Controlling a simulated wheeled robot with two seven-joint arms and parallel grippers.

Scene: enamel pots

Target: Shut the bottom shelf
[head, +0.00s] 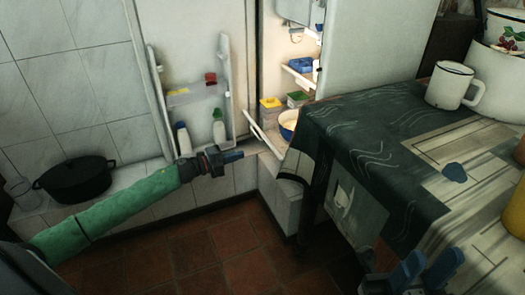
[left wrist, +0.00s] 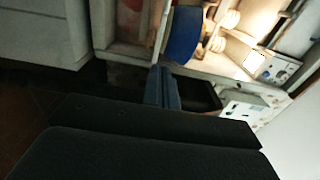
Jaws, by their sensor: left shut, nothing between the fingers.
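The fridge (head: 350,45) stands open at the back. Its bottom shelf (head: 262,137) juts out of the opening, with its white front edge slanting toward the door side. A blue bowl (head: 289,124) sits at the shelf's right, partly hidden by the table; it also shows in the left wrist view (left wrist: 184,38). My left gripper (head: 238,156) is shut and empty, just in front of and below the shelf's front edge. In the left wrist view its closed fingers (left wrist: 162,78) point toward the shelf and bowl; contact cannot be told. My right gripper (head: 427,268) is open and empty beside the table.
The open fridge door (head: 188,80) holds bottles. Boxes with yellow and green lids (head: 271,103) stand inside the fridge. The cloth-covered table (head: 375,130), with a white mug (head: 452,86), blocks the right side. A black pot (head: 75,180) sits on the left ledge. Floor is clear below.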

